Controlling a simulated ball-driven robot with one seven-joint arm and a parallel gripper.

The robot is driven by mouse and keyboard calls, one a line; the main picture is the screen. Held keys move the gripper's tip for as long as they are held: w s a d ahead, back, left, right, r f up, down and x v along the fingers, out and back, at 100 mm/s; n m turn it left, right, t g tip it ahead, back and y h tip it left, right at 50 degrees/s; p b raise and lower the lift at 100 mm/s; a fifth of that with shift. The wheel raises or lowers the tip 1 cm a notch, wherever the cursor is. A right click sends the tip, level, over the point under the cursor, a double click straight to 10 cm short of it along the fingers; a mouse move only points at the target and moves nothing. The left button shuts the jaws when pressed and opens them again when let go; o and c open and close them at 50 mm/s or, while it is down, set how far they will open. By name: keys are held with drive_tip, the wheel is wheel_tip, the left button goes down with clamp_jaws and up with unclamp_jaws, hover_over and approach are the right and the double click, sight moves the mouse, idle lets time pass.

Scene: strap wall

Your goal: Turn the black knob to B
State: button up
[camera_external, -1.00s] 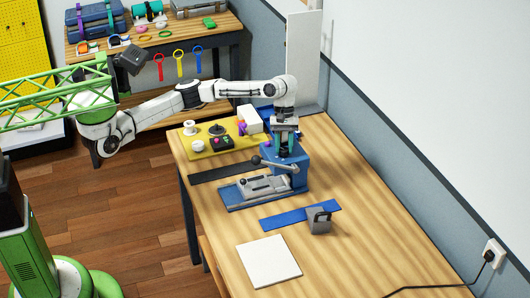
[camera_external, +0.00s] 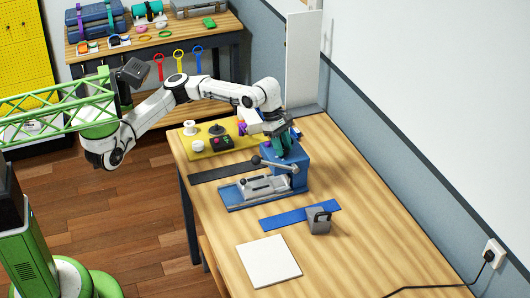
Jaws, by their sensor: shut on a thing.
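A blue machine block (camera_external: 295,173) stands on the wooden workbench, with a grey clamp fixture in front of it. My gripper (camera_external: 282,151) is at the top of this block, tilted, with its fingers pointing down. It is shut on a small dark thing there, which I take to be the black knob. The fingers hide most of the knob, so its pointer and any letter marks cannot be read.
A ball-ended lever (camera_external: 270,164) sticks out left of the block, close below my gripper. A yellow mat (camera_external: 205,151) with spools and a small control box lies behind left. A blue strip (camera_external: 290,216), a grey block (camera_external: 319,222) and a white plate (camera_external: 268,262) lie in front.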

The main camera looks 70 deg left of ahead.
drive_tip(key=shift+n+t+y+b, duration=0.3)
drive_tip(key=shift+n+t+b, duration=0.1)
drive_tip(key=shift+n+b, duration=0.6)
drive_tip(key=shift+n, duration=0.3)
drive_tip(key=o, duration=1)
drive_tip(key=shift+o, duration=0.2)
drive_tip(key=shift+r, duration=0.1)
drive_tip(key=p+v, duration=0.1)
drive_tip(key=v, duration=0.6)
drive_tip(key=shift+a+r, duration=0.1)
